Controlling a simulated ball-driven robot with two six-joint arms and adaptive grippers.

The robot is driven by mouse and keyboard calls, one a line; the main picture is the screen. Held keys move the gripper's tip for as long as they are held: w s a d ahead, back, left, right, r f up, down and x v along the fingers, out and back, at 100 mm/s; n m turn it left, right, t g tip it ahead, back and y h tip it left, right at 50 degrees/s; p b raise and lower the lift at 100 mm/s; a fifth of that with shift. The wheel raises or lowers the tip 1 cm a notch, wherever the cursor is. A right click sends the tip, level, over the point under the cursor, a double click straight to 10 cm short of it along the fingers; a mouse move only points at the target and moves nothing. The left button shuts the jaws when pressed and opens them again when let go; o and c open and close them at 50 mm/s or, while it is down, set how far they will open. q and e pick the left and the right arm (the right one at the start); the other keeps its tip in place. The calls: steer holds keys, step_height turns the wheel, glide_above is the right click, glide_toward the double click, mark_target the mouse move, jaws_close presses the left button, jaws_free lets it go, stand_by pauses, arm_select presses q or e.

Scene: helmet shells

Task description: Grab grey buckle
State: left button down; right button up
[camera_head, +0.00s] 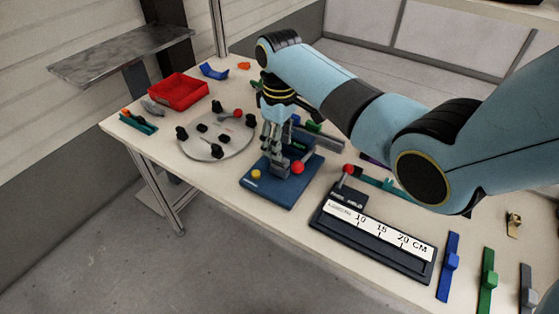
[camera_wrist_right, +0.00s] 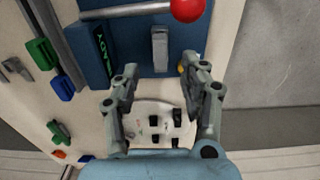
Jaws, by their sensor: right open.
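A grey buckle-like piece (camera_wrist_right: 160,48) stands on the blue fixture (camera_wrist_right: 135,62) in the right wrist view. My right gripper (camera_wrist_right: 158,76) is open and empty. Its two fingers are spread to either side of the grey piece's line, with the piece just past the tips. In the head view the right gripper (camera_head: 272,140) points down over the blue fixture (camera_head: 258,190), and its fingers partly hide the fixture's middle. Another grey piece with a raised block (camera_head: 527,290) lies at the right edge of the table. My left gripper is not in view.
The fixture has a lever with a red ball knob (camera_wrist_right: 187,9). A round grey plate with black knobs (camera_head: 215,137) and a red tray (camera_head: 178,92) are at the left. A length gauge (camera_head: 375,240) and blue (camera_head: 449,265) and green (camera_head: 487,280) strips are at the right.

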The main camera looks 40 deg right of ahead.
mark_target(280, 165)
steer(key=shift+f, duration=0.45)
step_height(280, 165, down, 4)
steer(key=shift+r, duration=0.1)
steer(key=shift+f, duration=0.45)
steer(key=shift+s, duration=0.1)
steer(key=c, duration=0.5)
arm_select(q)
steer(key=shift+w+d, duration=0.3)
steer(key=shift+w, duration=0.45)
arm_select(e)
jaws_close()
